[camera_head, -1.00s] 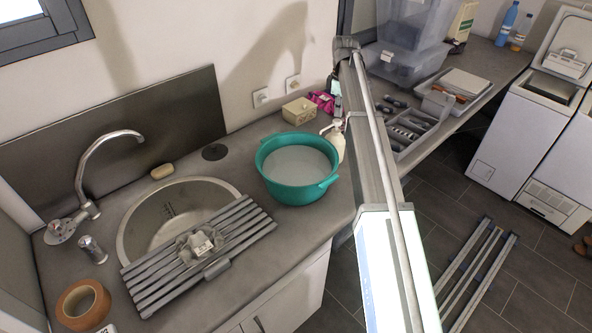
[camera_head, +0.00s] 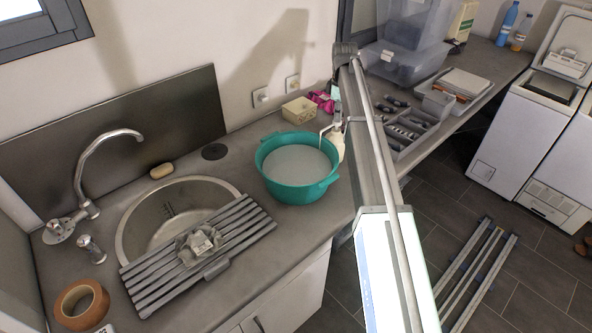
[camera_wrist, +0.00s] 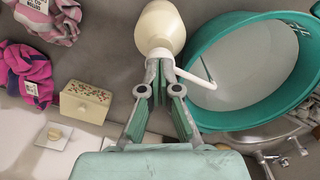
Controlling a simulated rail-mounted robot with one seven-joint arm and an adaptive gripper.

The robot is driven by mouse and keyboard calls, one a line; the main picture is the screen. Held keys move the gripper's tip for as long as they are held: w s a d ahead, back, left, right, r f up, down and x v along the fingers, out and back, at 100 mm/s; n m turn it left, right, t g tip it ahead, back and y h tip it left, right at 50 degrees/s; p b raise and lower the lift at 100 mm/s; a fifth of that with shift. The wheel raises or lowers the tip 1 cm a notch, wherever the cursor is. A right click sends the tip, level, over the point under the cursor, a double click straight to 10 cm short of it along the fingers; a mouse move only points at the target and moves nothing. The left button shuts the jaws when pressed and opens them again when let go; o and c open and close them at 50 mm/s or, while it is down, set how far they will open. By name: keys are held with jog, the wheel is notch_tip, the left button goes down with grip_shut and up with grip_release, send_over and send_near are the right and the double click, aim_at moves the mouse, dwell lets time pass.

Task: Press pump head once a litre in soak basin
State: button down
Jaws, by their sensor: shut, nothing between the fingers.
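The teal soak basin (camera_head: 274,178) stands on the counter right of the sink, with pale cloudy liquid in it; it also shows in the wrist view (camera_wrist: 228,120). The cream pump bottle (camera_head: 338,146) stands just behind its right rim. In the wrist view the bottle (camera_wrist: 160,28) is at the top centre, with its white pump spout (camera_wrist: 196,76) pointing toward the basin. My gripper (camera_wrist: 161,64) is shut and empty, its fingertips at the pump head. The fingertips partly hide the head, so I cannot tell contact or how far it is pressed.
A floral cream box (camera_head: 299,109) and pink cloth (camera_head: 322,101) lie behind the basin. The sink (camera_head: 150,215) with a slatted rack (camera_head: 240,235) is at left. A grey cutlery tray (camera_head: 405,128) sits to the right of my arm.

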jog(key=shift+f, duration=0.55)
jog(key=shift+r, duration=0.2)
jog(key=shift+r+p, duration=0.8)
jog(key=shift+r, duration=0.75)
